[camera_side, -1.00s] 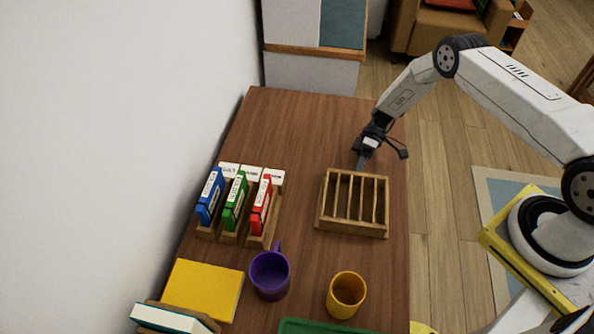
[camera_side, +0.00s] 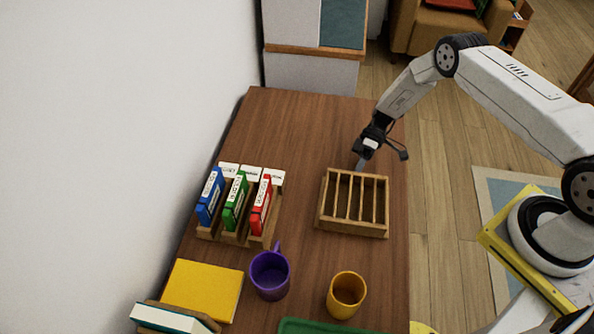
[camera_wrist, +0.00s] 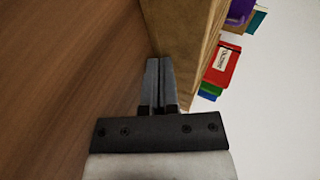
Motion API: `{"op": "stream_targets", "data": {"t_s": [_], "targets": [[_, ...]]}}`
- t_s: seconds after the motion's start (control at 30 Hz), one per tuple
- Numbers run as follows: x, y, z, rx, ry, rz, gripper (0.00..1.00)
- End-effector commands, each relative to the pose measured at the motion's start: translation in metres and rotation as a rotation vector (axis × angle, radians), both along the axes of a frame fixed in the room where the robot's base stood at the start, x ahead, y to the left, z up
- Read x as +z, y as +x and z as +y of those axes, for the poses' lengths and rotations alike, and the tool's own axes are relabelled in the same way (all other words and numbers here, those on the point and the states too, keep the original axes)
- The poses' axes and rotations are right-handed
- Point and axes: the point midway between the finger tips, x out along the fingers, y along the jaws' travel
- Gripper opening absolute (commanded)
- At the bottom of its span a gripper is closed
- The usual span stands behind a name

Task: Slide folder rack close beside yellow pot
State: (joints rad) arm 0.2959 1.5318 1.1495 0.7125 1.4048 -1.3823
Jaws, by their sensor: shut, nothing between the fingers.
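The folder rack (camera_side: 352,227) is an empty wooden rack with several upright slats, standing on the table right of centre. The yellow pot (camera_side: 346,296) is a round yellow cup in front of the rack, with bare table between them. My gripper (camera_side: 361,163) is shut and empty, low over the table at the rack's far side. In the wrist view the shut fingertips (camera_wrist: 160,62) are right beside the rack's wooden wall (camera_wrist: 182,40); I cannot tell whether they touch it.
A wooden holder (camera_side: 232,236) with blue, green and red binders stands left of the rack. A purple mug (camera_side: 270,276) stands left of the pot. A yellow book (camera_side: 203,290) and a green tray edge (camera_side: 320,327) are near the front. The far table is clear.

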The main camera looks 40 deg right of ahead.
Motion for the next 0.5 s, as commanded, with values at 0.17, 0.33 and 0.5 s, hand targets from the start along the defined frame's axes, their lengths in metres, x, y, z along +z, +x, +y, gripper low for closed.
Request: {"op": "stream_targets", "data": {"t_s": [0.17, 0.33, 0.5], "targets": [[0.0, -0.006, 0.007, 0.001, 0.001, 0.001, 0.0], [0.0, -0.012, 0.013, 0.002, 0.002, 0.003, 0.0], [0.0, -0.018, 0.019, 0.002, 0.0, 0.001, 0.0]]}}
